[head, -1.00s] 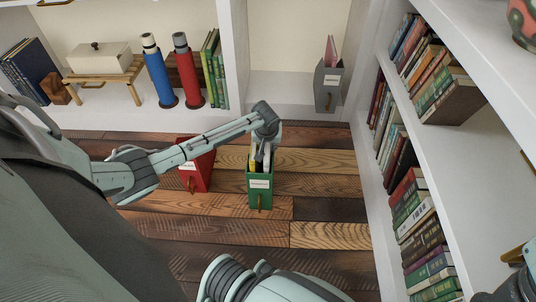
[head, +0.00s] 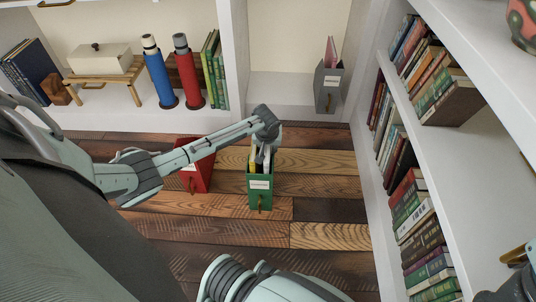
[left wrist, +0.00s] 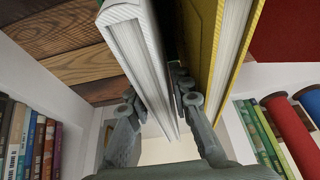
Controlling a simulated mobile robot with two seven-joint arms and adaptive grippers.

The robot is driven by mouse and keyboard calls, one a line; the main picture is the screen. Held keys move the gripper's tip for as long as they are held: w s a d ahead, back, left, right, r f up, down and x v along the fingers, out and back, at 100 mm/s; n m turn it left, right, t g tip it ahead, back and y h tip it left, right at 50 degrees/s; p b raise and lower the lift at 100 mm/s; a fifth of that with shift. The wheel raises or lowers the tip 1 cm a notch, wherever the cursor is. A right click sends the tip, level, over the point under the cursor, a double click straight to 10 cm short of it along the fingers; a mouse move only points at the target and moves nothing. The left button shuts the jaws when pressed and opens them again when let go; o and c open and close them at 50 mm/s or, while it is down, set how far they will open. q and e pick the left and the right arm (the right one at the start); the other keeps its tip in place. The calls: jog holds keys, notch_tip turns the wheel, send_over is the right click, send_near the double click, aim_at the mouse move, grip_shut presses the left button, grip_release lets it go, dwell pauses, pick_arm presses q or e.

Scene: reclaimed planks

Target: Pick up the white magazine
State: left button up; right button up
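The white magazine (left wrist: 139,45) stands upright beside a yellow magazine (left wrist: 232,40). Both are in the green magazine holder (head: 260,197) on the plank floor. My left gripper (head: 263,157) reaches down into the top of this holder. In the left wrist view its fingers (left wrist: 155,96) are on either side of the white magazine, with the right finger between it and the yellow one. The fingers are close to its faces; whether they press on it is unclear. The magazine's lower part is hidden inside the holder.
A red holder (head: 196,178) stands just left of the green one, behind my left arm. A grey holder (head: 328,88) stands in the back compartment. Bookshelves (head: 437,170) line the right side. Blue (head: 158,75) and red bottles (head: 187,75) stand at back left. The floor in front is clear.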

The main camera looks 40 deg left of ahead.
pick_arm(q)
jog(key=shift+c, duration=0.2)
grip_shut()
jog(key=shift+w+r, duration=0.1)
